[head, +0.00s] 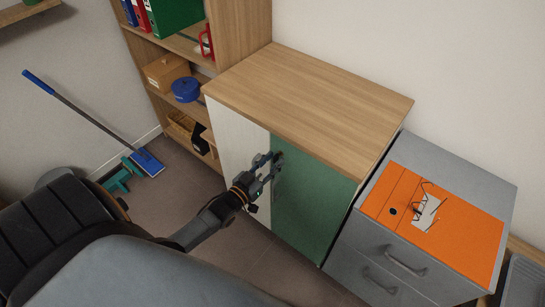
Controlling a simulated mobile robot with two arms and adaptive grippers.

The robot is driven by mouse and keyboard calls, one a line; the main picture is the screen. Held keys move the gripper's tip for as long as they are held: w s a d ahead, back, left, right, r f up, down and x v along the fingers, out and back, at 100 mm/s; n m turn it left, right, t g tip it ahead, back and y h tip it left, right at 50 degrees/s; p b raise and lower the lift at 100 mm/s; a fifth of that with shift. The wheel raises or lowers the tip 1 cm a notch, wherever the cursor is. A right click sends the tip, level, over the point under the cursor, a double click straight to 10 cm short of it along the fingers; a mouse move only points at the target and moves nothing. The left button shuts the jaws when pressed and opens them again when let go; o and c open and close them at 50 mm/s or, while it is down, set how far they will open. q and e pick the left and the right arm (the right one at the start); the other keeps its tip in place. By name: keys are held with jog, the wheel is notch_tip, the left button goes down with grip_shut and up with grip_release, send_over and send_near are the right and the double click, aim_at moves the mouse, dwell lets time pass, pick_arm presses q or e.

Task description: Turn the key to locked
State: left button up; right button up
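A low cabinet has a wooden top (310,95), a white left door (232,135) and a green right door (312,205). My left gripper (274,161) reaches in from the left, its fingertips at the upper left part of the green door, near the seam between the doors. A small dark metal part shows at the fingertips. I cannot make out the key or its angle there, as the fingers cover that spot. Whether the fingers are closed on it is too small to tell. My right gripper is out of view.
A grey drawer unit (470,180) with an orange desk mat (397,182) and glasses stands to the right. An open shelf (150,60) with binders and boxes stands at the left. The cabinet top is bare.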

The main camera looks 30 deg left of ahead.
pick_arm(q)
jog(key=s+a, duration=0.1)
jog(key=s, duration=1)
jog(key=shift+s, duration=0.25)
jog(key=s+d+f+g+y, duration=0.1)
jog(key=s+f+g, duration=0.3)
jog(key=f, duration=0.7)
jog(key=s+d+f+g, duration=0.25)
jog(key=s+f, duration=0.25)
jog(key=f, duration=0.7)
jog(key=s+d+f+g, duration=0.3)
jog(key=s+f+g, duration=0.2)
jog(key=s+f, duration=0.3)
jog(key=s+d+f+m+g, duration=0.1)
jog(key=s+d+f+g, duration=0.2)
jog(key=s, duration=1.2)
notch_tip(320, 180, down, 5)
jog(key=shift+d+r+m+g, duration=0.1)
jog(key=shift+d+m+g, duration=0.15)
jog(key=shift+g, duration=1)
